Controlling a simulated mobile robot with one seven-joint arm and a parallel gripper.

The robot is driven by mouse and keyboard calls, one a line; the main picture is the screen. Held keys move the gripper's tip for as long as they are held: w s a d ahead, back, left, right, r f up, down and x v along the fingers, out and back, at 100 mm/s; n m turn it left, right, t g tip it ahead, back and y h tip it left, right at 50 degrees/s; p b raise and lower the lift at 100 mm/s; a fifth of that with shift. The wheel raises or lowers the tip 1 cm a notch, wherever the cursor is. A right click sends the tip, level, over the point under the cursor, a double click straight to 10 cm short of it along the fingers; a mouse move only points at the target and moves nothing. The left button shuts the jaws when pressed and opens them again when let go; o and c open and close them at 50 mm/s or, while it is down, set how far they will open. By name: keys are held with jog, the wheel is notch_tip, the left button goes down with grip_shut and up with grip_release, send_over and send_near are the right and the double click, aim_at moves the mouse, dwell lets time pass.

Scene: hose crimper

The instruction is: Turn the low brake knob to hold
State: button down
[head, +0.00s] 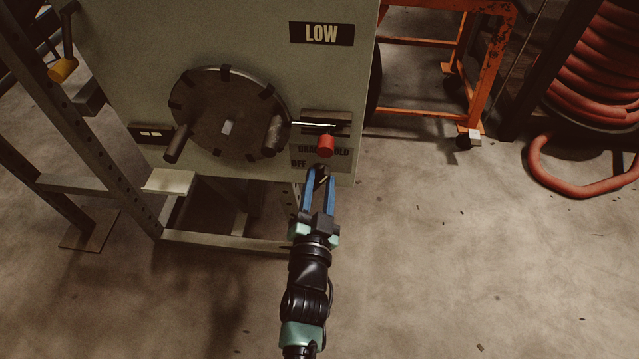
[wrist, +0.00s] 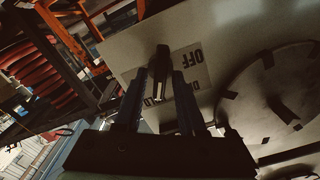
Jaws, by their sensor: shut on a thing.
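The low panel (head: 200,40) is a grey-green plate with a black "LOW" sign (head: 321,33). The dark brake knob (head: 321,174) is at the panel's lower right, by a label (head: 341,153) with "OFF" and partly covered "BRAKE" and "HOLD" words. My gripper (head: 319,188), with blue fingers, reaches up to the knob and is shut on it. In the wrist view the knob (wrist: 161,62) shows between the fingers (wrist: 158,95), with "OFF" (wrist: 196,57) beside it. I cannot tell exactly which word the knob points to.
A red-ended lever (head: 326,146) sits just above the knob. A round dark wheel with a handle (head: 228,112) is to its left. An orange cart (head: 480,80) and a coiled red hose (head: 600,70) stand at right. The concrete floor at lower right is clear.

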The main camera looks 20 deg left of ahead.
dwell(0.4)
jog(key=c, duration=0.8)
grip_release()
jog(key=p+v, duration=0.2)
jog(key=v, duration=1.1)
